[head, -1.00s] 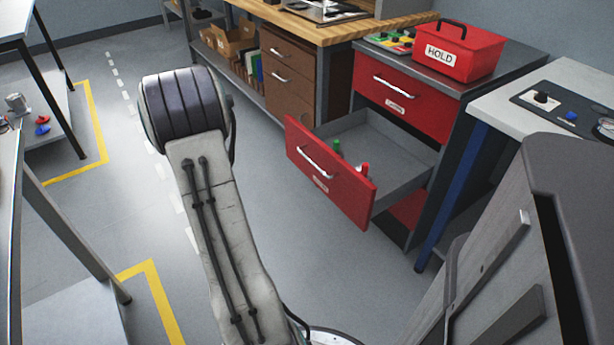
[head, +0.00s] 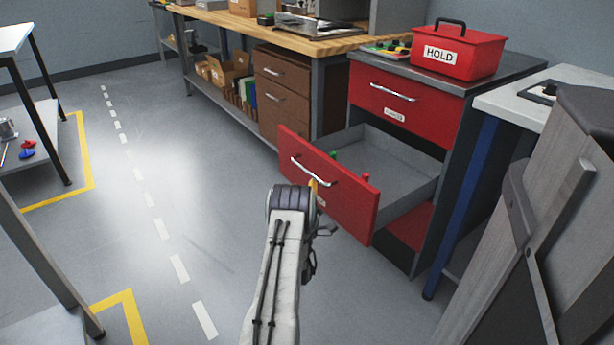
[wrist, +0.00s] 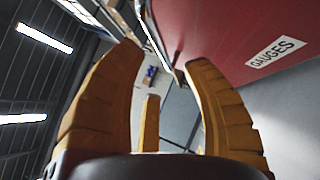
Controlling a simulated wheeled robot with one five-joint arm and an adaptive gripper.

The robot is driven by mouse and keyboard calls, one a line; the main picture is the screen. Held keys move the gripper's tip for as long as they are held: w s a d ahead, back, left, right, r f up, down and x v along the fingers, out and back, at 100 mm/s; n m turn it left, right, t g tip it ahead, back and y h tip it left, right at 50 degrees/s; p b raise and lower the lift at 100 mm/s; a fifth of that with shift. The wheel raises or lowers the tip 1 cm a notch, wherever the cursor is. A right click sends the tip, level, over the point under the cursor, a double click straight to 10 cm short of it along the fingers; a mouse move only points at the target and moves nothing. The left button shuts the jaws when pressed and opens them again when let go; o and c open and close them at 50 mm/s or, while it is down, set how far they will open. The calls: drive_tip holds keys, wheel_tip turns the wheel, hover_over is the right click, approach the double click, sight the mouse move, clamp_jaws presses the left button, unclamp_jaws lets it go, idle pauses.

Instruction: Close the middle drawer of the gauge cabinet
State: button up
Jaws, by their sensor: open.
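The red gauge cabinet (head: 410,100) stands at the right in the head view. Its middle drawer (head: 358,205) is pulled far out, with a silver handle (head: 311,171) on its red front and a green and a red item inside. The drawer above it is shut. In the wrist view the red drawer front (wrist: 225,35) with a "GAUGES" label is close at the upper right. My gripper (wrist: 160,60) is open, its yellow fingers spread and empty beside that front. In the head view my arm hides most of the gripper; one yellow finger shows by the drawer front.
A red HOLD box (head: 458,52) and a tray of coloured parts (head: 388,49) sit on the cabinet. A wooden workbench (head: 270,40) with brown drawers is behind on the left. A white table (head: 530,100) stands close on the right. The floor left of my arm is clear.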

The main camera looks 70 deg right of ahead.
sight(306, 171)
drive_tip(key=shift+b+x, duration=2.05)
drive_tip(key=shift+b, duration=0.25)
drive_tip(key=shift+x, duration=1.3)
clamp_jaws()
